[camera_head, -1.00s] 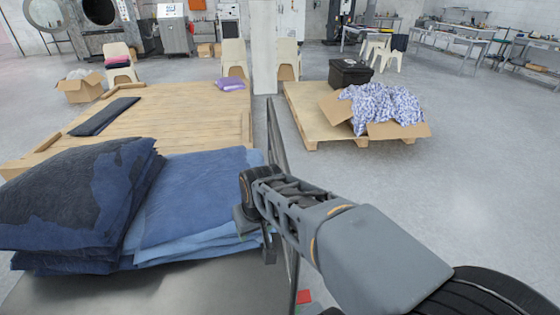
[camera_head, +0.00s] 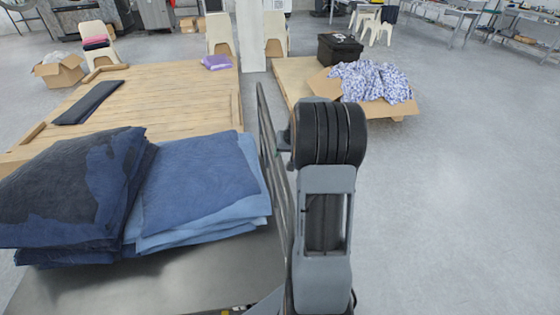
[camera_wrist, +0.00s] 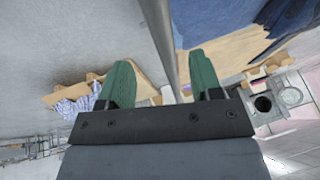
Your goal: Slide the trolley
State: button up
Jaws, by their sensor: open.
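The trolley has a flat grey metal deck (camera_head: 130,290) at the lower left of the head view, bearing stacks of folded blue jeans (camera_head: 195,185). Its upright metal handle frame (camera_head: 271,155) stands at the deck's right side, just left of my arm. In the wrist view my gripper (camera_wrist: 160,57) is open, with two green fingers spread apart. A metal bar of the handle (camera_wrist: 160,40) runs between the fingers in the picture; I cannot tell whether either finger touches it. In the head view my arm hides the gripper's fingers and the handle's lower part.
A wooden pallet (camera_head: 165,95) lies behind the trolley. Another pallet (camera_head: 290,78) to the right bears a cardboard box of patterned cloth (camera_head: 372,82) and a black case (camera_head: 340,48). A white pillar (camera_head: 250,35) stands between them. Floor at right is clear.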

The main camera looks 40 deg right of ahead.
aim_at(280, 161)
jog(key=x, duration=0.8)
jog(key=shift+f, duration=0.1)
jog(key=shift+c, duration=0.3)
grip_shut()
